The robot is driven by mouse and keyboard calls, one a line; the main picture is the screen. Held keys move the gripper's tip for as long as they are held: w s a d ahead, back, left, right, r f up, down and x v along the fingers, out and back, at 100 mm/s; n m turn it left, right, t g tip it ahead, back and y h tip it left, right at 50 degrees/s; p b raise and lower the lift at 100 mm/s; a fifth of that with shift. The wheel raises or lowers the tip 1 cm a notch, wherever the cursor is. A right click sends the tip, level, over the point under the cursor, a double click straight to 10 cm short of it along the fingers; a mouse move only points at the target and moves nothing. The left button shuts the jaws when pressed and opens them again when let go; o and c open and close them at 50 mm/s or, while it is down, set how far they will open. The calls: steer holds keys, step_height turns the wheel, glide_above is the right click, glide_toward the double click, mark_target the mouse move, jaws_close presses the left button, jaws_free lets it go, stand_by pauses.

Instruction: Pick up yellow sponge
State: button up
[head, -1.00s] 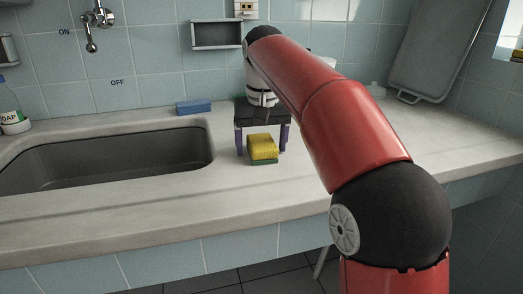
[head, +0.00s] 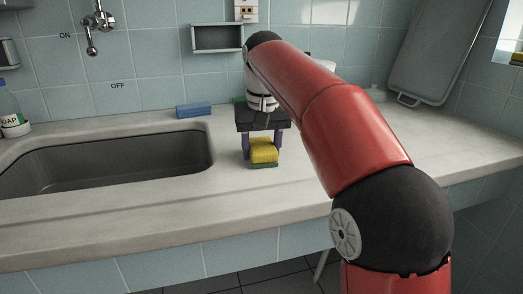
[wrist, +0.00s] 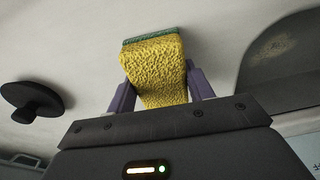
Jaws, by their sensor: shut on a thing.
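The yellow sponge (head: 264,151) with a green scouring side stands at the counter to the right of the sink. My gripper (head: 263,149) is around it, with one purple finger at each side. In the wrist view the yellow sponge (wrist: 155,65) sits between the two fingers (wrist: 158,90), and my gripper is shut on it. Its green layer shows along the far edge. I cannot tell whether the sponge touches the counter or is slightly raised.
A blue sponge (head: 194,110) lies on the counter behind the sink (head: 105,160). A soap bottle (head: 12,112) stands at the far left. A dark round object (wrist: 33,101) shows at the left of the wrist view. The counter in front of my gripper is clear.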

mark_target(262, 144)
steer(key=shift+r, duration=0.15)
step_height(262, 144, up, 8)
steer(key=p, duration=0.3)
steer(key=shift+r+p, duration=0.25)
steer(key=shift+p, duration=0.1)
steer(key=shift+r, duration=0.75)
steer(key=shift+o, duration=1.4)
steer(key=shift+c, duration=1)
